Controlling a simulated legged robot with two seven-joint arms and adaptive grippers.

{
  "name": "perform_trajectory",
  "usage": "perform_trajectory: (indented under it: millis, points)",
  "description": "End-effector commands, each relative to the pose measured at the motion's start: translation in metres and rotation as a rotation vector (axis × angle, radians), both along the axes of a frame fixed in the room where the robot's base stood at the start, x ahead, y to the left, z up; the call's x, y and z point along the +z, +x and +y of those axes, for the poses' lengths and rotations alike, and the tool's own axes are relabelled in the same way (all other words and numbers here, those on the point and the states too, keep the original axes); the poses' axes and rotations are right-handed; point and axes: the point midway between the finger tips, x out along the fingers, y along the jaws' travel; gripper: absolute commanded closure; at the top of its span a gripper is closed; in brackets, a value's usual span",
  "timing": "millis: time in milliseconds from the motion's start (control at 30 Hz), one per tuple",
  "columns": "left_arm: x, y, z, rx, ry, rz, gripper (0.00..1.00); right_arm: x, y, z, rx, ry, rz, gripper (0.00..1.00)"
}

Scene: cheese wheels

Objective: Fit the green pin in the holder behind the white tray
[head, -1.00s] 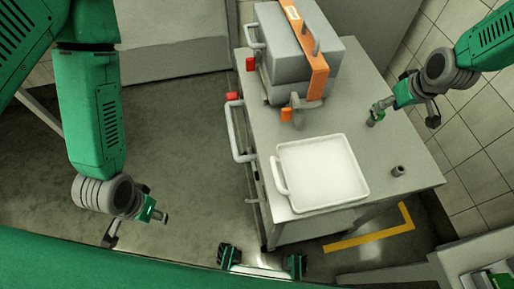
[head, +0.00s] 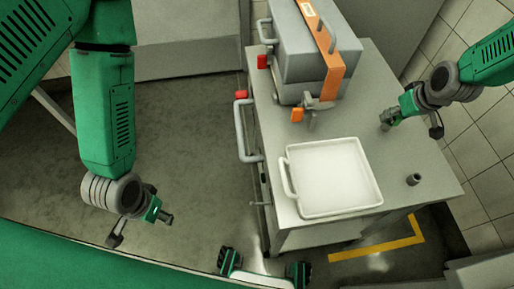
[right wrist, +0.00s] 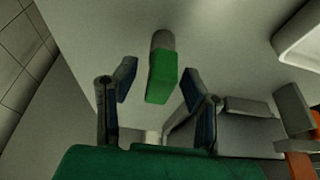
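The green pin (right wrist: 162,78) shows in the right wrist view, with a grey round end. It lies in line with the gap between the fingers of my right gripper (right wrist: 160,95), with clear space on both sides. That gripper is open. In the head view my right gripper (head: 387,121) is low over the table's far right part, and the pin is hard to make out there. A small dark round holder (head: 413,180) stands right of the white tray (head: 335,209), apart from it. My left gripper (head: 163,215) hangs over the floor, away from the table; its fingers are too small to read.
The grey table (head: 392,222) also carries a grey machine (head: 303,62) with an orange band at its far left end. A rail handle (head: 243,130) sticks out on the table's left side. The tabletop between gripper and holder is clear. A tiled wall (head: 480,135) stands at right.

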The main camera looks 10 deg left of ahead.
Motion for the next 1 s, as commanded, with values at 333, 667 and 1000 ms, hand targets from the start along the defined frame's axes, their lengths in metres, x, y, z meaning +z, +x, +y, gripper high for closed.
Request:
perform_trajectory:
  millis: [333,667,1000]
  points:
    - [0.001,0.000,0.000,0.000,0.000,0.000,0.60,0.000,0.000,0.000,0.000,0.000,0.000,0.99]
    - [0.003,0.000,0.000,0.000,0.000,0.000,0.60,0.003,0.000,0.000,0.000,0.000,-0.001,1.00]
    - [0.011,0.000,0.000,0.000,0.000,0.000,0.60,0.013,0.000,0.000,0.000,0.000,-0.001,1.00]
